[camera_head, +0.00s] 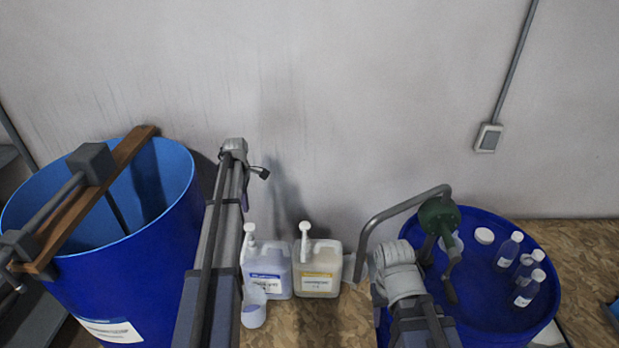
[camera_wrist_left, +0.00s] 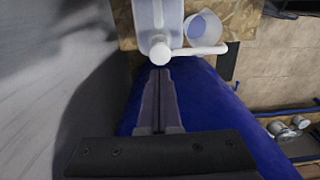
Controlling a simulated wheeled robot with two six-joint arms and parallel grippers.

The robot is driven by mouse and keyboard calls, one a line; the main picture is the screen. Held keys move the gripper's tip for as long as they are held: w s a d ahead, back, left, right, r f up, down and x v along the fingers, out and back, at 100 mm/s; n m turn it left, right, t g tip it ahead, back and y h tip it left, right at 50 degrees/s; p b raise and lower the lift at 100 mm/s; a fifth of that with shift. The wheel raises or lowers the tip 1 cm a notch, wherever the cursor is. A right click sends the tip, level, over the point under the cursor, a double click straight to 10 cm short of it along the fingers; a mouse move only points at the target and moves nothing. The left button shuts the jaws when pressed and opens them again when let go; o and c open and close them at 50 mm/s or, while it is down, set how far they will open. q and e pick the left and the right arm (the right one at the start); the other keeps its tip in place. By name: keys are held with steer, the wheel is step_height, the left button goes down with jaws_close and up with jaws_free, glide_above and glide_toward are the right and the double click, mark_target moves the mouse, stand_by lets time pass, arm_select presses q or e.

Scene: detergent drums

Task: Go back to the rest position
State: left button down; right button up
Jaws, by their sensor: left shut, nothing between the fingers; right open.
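My left arm rises between the blue drum and the bottles. In the head view only a small part of my left gripper (camera_head: 244,202) shows behind it. In the left wrist view its fingers (camera_wrist_left: 160,78) are together, with nothing between them, above blue plastic. Their tips point at the white pump head (camera_wrist_left: 160,52) of a bottle; I cannot tell the gap. My right arm (camera_head: 398,278) stands in front of the right drum's left side. The fingers of my right gripper are hidden.
An open blue drum (camera_head: 120,265) stands at left, with a wooden bar (camera_head: 100,200) across it. Two pump bottles (camera_head: 268,270) (camera_head: 318,270) and a cup (camera_head: 254,308) stand between the drums. The closed blue drum (camera_head: 480,305) carries a green hand pump (camera_head: 438,214) and several small bottles (camera_head: 508,250).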

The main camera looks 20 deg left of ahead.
arm_select(q)
steer(key=s+d+f+m+b, duration=0.2)
steer(key=s+d+m, duration=0.2)
steer(key=d, duration=0.4)
steer(key=s+d+f+m+b, duration=0.2)
steer(key=s+d+m, duration=0.15)
steer(key=d, duration=0.45)
steer(key=s+d+f+m+b, duration=0.2)
steer(key=s+d+m, duration=0.2)
steer(key=d, duration=0.4)
steer(key=s+d+f+m+y+b, duration=0.1)
steer(key=s+d+f+m+b, duration=0.3)
steer(key=s+d+m, duration=0.9)
steer(key=s, duration=0.3)
